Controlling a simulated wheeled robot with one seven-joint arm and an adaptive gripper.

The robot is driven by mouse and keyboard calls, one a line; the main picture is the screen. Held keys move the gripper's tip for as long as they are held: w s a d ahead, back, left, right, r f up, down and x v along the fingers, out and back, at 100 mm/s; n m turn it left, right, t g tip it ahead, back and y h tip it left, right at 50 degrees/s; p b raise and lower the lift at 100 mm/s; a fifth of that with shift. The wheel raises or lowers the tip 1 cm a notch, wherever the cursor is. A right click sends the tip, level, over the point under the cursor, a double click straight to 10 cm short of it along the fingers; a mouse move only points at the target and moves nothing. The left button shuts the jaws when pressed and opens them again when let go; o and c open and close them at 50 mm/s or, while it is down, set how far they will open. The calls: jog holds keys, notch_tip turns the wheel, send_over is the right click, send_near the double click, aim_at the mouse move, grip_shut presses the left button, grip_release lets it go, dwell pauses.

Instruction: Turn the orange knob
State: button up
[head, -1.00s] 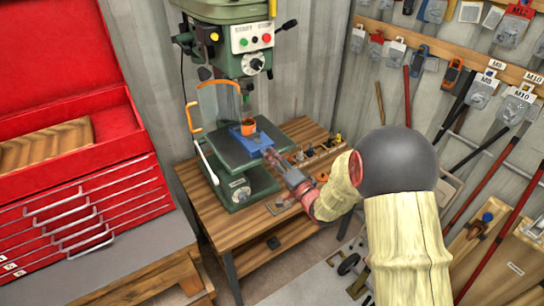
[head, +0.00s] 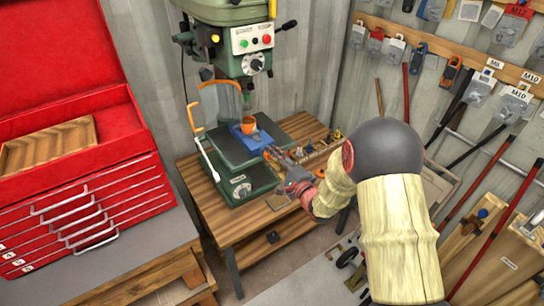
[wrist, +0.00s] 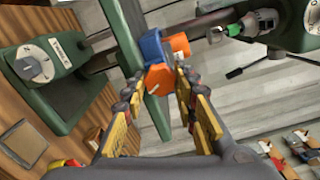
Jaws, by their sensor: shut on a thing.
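The orange knob (wrist: 158,78) sits at the near end of a blue vise (wrist: 150,46) in the wrist view. A short white mark shows on its face. My gripper (wrist: 157,86) is shut on the knob, with one yellow-and-dark finger on each side. In the head view the blue vise (head: 255,140) rests on the drill press table, and my gripper (head: 272,152) reaches its front right end. The knob is hidden there by my fingers. A separate orange cylinder (head: 248,125) stands on the vise; it also shows in the wrist view (wrist: 180,44).
A green drill press (head: 245,65) with a clear orange-edged guard (head: 222,103) stands over the vise. Small parts lie on the wooden bench (head: 240,225) to the right. A red tool chest (head: 85,205) is at left, and tools hang on the right wall.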

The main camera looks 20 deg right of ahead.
jog(key=shift+f, duration=0.1)
jog(key=o, duration=1.1)
jog(key=shift+c, duration=0.2)
jog(key=shift+o, duration=0.5)
jog(key=v, duration=1.2)
